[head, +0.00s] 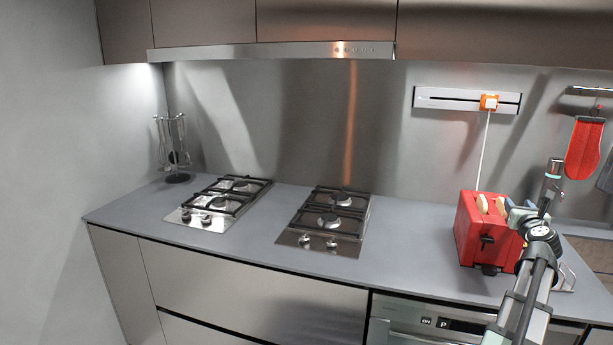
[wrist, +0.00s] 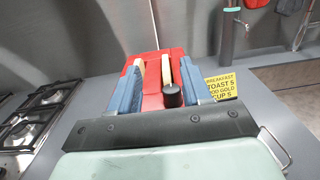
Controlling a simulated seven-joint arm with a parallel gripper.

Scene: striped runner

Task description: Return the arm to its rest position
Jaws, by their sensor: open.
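My arm (head: 530,290) reaches up from the lower right of the head view. My gripper (head: 520,212) is beside the upper right part of the red toaster (head: 468,230). In the wrist view my gripper (wrist: 160,68) has its two blue fingers spread apart with nothing held between them. The red toaster (wrist: 151,102) shows beyond and between the fingers. Two bread slices (head: 482,203) stick up from its slots. A black knob (wrist: 172,95) is on the toaster. I cannot tell whether a finger touches the toaster.
Two gas hobs (head: 228,195) (head: 333,212) sit in the grey counter (head: 410,240). A utensil stand (head: 176,150) is at the back left. A wall rail (head: 430,99) carries an orange plug. A red mitt (head: 584,148) hangs at right. A yellow sign (wrist: 222,88) stands beside the toaster.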

